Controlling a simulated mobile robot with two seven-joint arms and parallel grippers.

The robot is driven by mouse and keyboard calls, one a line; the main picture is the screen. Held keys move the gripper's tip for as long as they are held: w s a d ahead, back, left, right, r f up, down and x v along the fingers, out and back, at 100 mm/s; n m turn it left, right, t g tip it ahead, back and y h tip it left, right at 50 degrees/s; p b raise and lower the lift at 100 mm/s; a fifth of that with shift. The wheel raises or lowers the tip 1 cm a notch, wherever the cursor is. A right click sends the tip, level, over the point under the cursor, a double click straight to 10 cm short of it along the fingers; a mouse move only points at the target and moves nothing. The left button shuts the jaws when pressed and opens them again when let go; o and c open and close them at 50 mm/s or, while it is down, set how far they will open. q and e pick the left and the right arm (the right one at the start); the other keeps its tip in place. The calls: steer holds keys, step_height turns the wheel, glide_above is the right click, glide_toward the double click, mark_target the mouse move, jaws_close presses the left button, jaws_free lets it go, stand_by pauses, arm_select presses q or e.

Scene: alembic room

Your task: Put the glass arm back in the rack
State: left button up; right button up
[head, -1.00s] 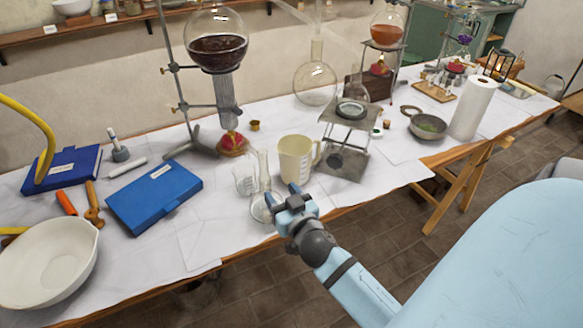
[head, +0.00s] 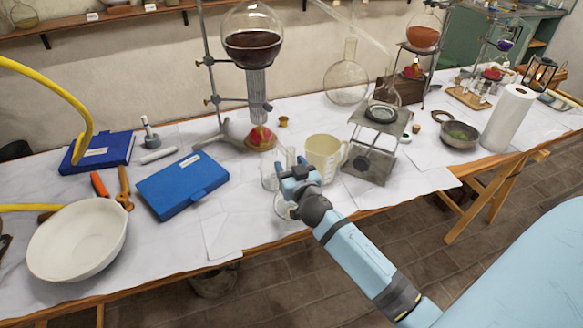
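My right gripper (head: 292,168) is over the front of the table, its fingers apart. It is directly in front of a slim clear glass cylinder (head: 290,157), and its hand hides part of that glass; I cannot tell whether they touch. The cylinder's round foot shows left of the wrist. A long pale glass arm (head: 352,20) slants down to the right at the top, behind the bench glassware. A small wooden rack (head: 468,97) with little glass pieces stands at the far right. My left gripper is out of view.
A cream jug (head: 323,160) stands right beside my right gripper, with a metal stand (head: 378,150) further right. A blue case (head: 182,185) and white bowl (head: 77,240) are left. A round flask of dark liquid (head: 252,48) stands behind. The front middle paper is clear.

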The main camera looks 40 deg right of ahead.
steer(key=c, duration=1)
steer(key=o, duration=1)
